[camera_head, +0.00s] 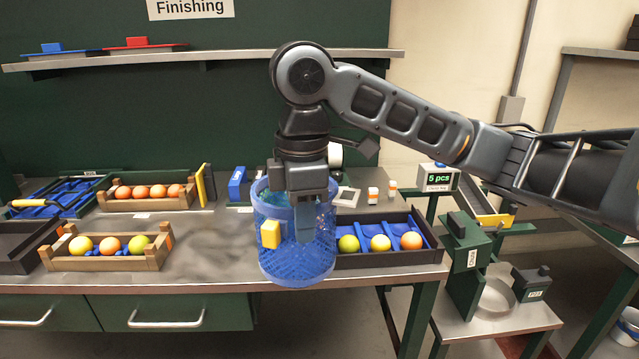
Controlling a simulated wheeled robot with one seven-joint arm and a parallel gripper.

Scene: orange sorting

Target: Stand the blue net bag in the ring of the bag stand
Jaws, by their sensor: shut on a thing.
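The blue net bag (297,262) hangs from my gripper (298,212) in front of the workbench's front edge. It is an upright, open-topped cylinder with a yellow tag (270,234) on its side. My gripper points down and is shut on the bag near its rim; one finger shows, and the exact grip is partly hidden. A grey ring (497,298), apparently that of the bag stand, shows on the low table at the right, between two green units. The ring looks empty and is well to the right of the bag and lower.
A dark tray (432,256) with three fruits is just right of the bag on the workbench (200,279). Wooden crates (108,263) of fruit stand at the left.

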